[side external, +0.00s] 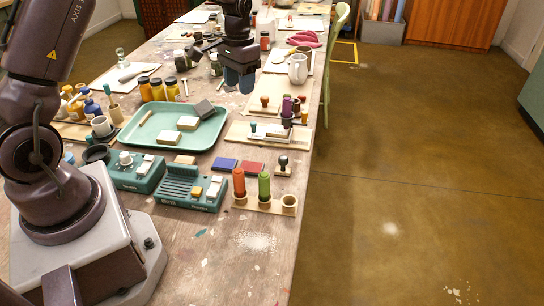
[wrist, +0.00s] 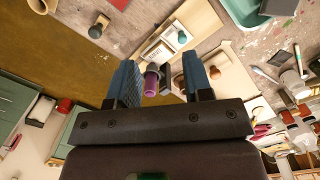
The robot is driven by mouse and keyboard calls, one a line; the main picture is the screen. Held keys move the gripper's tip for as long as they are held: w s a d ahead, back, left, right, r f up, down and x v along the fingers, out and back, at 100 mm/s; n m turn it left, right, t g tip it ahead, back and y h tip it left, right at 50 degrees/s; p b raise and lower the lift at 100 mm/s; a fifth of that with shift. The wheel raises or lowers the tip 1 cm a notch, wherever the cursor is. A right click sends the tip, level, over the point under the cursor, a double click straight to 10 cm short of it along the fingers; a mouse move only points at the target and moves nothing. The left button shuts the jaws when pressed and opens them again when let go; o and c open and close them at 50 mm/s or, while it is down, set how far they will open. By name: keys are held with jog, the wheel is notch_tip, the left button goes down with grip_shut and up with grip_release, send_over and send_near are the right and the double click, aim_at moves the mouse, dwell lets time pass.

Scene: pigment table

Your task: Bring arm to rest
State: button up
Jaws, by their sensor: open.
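My gripper (side external: 239,86) hangs over the table, near its middle, in the side view, its two blue fingers pointing down. In the wrist view my gripper (wrist: 160,64) has its fingers spread apart, with nothing held between them. A purple-handled piece (wrist: 152,82) shows in the gap beyond the fingers. A purple piece (side external: 287,106) also stands in a small holder at the table's right side in the side view, apart from my gripper.
A teal tray (side external: 150,149) with pale blocks lies nearer the base. Jars (side external: 158,90), a white pitcher (side external: 297,68) and a wooden board (side external: 235,132) with small tools stand around. An orange and a green stick (side external: 264,186) stand in a rack near the right edge. Open floor lies right.

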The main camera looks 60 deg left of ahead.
jog(key=s+d+r+m+t, duration=0.1)
jog(key=s+d+r+t, duration=0.2)
jog(key=s+d+r, duration=0.5)
jog(key=s+d+r+t, duration=0.3)
jog(key=s+d+r, duration=0.5)
jog(key=s, duration=0.5)
jog(key=shift+r+m, duration=0.25)
jog(key=shift+m, duration=0.15)
